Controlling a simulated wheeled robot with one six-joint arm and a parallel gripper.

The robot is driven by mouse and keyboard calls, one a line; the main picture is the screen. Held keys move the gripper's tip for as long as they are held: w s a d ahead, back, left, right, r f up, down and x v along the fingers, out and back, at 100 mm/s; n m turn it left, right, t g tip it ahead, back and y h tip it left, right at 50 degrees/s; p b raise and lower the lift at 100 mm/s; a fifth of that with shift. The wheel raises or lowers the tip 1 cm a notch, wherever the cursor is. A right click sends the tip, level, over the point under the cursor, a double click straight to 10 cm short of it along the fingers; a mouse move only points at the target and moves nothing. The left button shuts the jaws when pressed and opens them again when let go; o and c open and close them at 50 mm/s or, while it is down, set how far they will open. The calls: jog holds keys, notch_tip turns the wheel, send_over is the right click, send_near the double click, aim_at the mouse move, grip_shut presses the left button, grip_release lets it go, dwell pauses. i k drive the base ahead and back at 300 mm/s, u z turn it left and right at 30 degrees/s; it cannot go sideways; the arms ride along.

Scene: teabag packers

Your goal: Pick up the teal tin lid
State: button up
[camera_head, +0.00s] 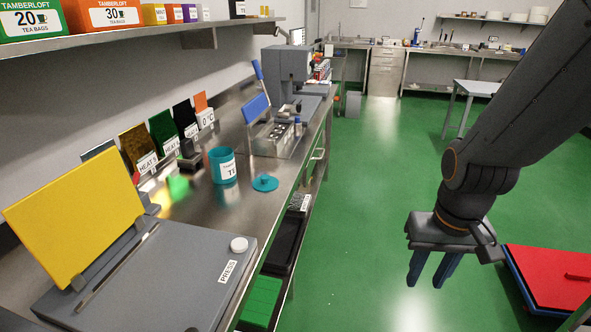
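The teal tin lid (265,183) lies on the steel counter near its front edge, with a small knob on top. The open teal tin (222,165) with a white label stands upright just to its left, apart from it. My gripper (430,272) hangs over the green floor to the right of the counter, well away from the lid. Its two blue fingers point down with a gap between them, and nothing is between them.
A grey press (160,280) with a raised yellow panel (75,218) stands in the left foreground. A grey machine (275,140) with a blue handle is behind the lid. Tea boxes sit on a shelf (150,32) above. A red-topped box (550,275) is below right of my gripper.

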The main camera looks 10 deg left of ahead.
aim_at(266, 183)
jog(key=i, duration=0.9)
jog(key=u, duration=0.65)
jog(key=i, duration=0.55)
jog(key=u, duration=0.4)
